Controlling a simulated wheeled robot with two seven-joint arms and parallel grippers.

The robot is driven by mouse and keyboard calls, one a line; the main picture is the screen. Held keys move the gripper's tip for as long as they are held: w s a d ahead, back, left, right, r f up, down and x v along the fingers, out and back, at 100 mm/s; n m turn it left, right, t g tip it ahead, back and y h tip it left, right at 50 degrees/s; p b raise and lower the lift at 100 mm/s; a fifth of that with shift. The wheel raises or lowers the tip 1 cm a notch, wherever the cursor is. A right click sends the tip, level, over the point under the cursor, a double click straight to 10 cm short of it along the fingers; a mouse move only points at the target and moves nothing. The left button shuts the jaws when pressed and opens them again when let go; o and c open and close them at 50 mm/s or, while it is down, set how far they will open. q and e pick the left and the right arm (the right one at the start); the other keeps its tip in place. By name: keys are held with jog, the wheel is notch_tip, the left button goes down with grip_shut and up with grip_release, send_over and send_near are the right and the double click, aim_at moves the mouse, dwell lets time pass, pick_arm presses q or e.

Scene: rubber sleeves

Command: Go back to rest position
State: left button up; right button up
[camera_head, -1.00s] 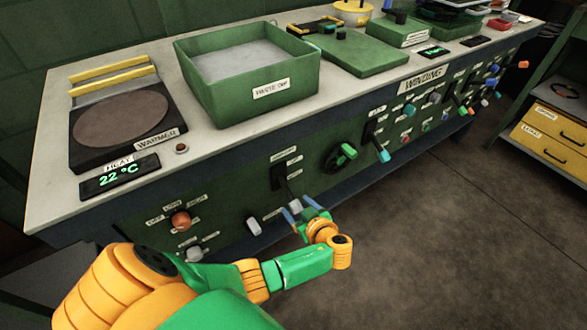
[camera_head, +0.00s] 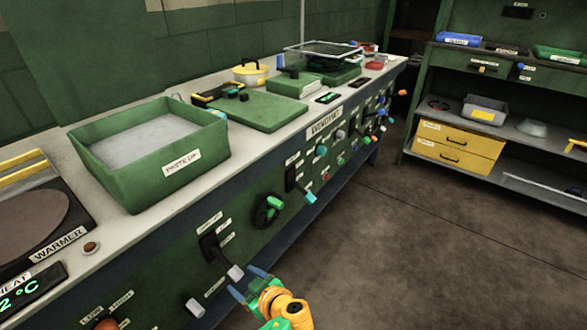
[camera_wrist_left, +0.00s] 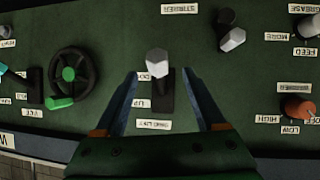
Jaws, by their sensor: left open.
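My left gripper (camera_head: 248,283) is at the bottom of the head view, in front of the green control panel (camera_head: 170,268). Its two blue-grey fingers are apart, with nothing between them that I can see. A grey-tipped lever (camera_head: 236,272) sticks out of the panel close to the fingertips. In the left wrist view my left gripper (camera_wrist_left: 158,76) is open, and the lever's pale knob (camera_wrist_left: 157,62) shows between and just beyond the fingertips. I cannot tell whether they touch. My right gripper is in neither view.
The panel carries other controls: a black handwheel with green handle (camera_head: 268,211), a cyan-tipped lever (camera_head: 310,197) and an orange knob (camera_wrist_left: 298,107). A green tub (camera_head: 205,150) stands on the bench above. Floor (camera_head: 400,260) to the right is clear.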

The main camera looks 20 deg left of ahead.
pick_arm(q)
jog(key=s+d+f+m+g+h+p, duration=0.35)
jog(key=s+f+m+h+p, duration=0.35)
jog(key=s+f+m, duration=0.65)
jog(key=s+m+g+h+p, duration=0.1)
jog(key=s+m+h+p, duration=0.1)
jog(key=s, duration=1.6)
jog(key=shift+d+f+m+h+p, duration=0.4)
jog(key=shift+h+p, duration=0.4)
jog(key=shift+p, duration=0.25)
